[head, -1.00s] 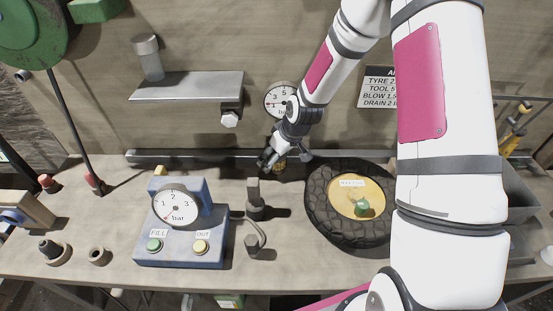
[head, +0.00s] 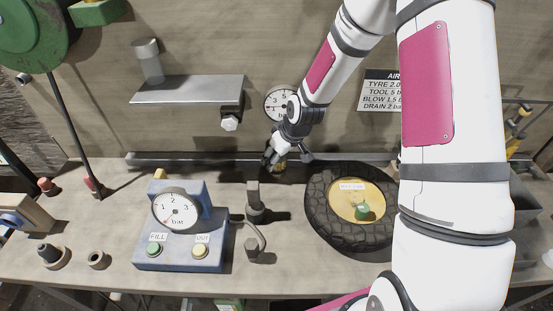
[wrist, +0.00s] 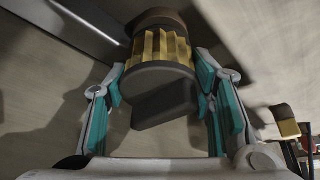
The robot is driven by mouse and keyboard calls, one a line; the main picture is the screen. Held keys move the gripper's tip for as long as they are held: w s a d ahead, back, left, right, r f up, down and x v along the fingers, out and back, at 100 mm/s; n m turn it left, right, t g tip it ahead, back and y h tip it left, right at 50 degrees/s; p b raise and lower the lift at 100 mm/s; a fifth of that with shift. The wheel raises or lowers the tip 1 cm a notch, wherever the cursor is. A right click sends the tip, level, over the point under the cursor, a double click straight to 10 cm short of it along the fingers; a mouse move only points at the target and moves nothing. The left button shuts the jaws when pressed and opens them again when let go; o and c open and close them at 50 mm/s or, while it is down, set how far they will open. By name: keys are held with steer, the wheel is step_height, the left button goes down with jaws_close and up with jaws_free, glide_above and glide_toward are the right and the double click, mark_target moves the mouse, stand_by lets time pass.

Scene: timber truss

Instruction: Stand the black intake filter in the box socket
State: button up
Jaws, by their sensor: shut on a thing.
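My gripper (head: 273,156) is low near the back wall, at the rear of the bench. In the wrist view my gripper (wrist: 160,85) has its teal-padded fingers closed at both sides of the filter (wrist: 162,48). The filter has a dark end cap, a yellow pleated band and a dark grey block facing me. I cannot tell for sure which thing is the box socket.
A blue gauge box (head: 180,254) stands front left of my gripper, with a dark upright fitting (head: 254,195) nearer. A black tyre (head: 322,218) lies to the right. A grey shelf (head: 190,88) juts from the wall.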

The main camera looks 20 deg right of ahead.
steer(key=shift+s+a+f+t+h+b, duration=0.2)
steer(key=shift+s+t+b, duration=0.1)
steer(key=shift+t, duration=0.3)
steer(key=shift+s+a+f+t+h+b, duration=0.1)
steer(key=shift+s+t+h+b, duration=0.15)
steer(key=shift+t, duration=0.35)
steer(key=shift+s+r+n+t, duration=0.1)
steer(key=shift+r+n+t, duration=0.15)
steer(key=shift+n+t, duration=0.05)
steer(key=s+r+p, duration=0.1)
steer(key=s+r, duration=0.2)
steer(key=r, duration=0.7)
steer(key=s+a+r+g+p, duration=0.1)
steer(key=s+a+p, duration=0.2)
steer(key=s, duration=0.7)
steer(key=s+a+r+g+p, duration=0.1)
steer(key=s+a+p, duration=0.3)
steer(key=s+p, duration=0.4)
steer(key=shift+s+a+r+g+y+p, duration=0.25)
steer(key=shift+s+g+y, duration=0.2)
steer(key=shift+s+g, duration=0.4)
steer(key=shift+s, duration=0.15)
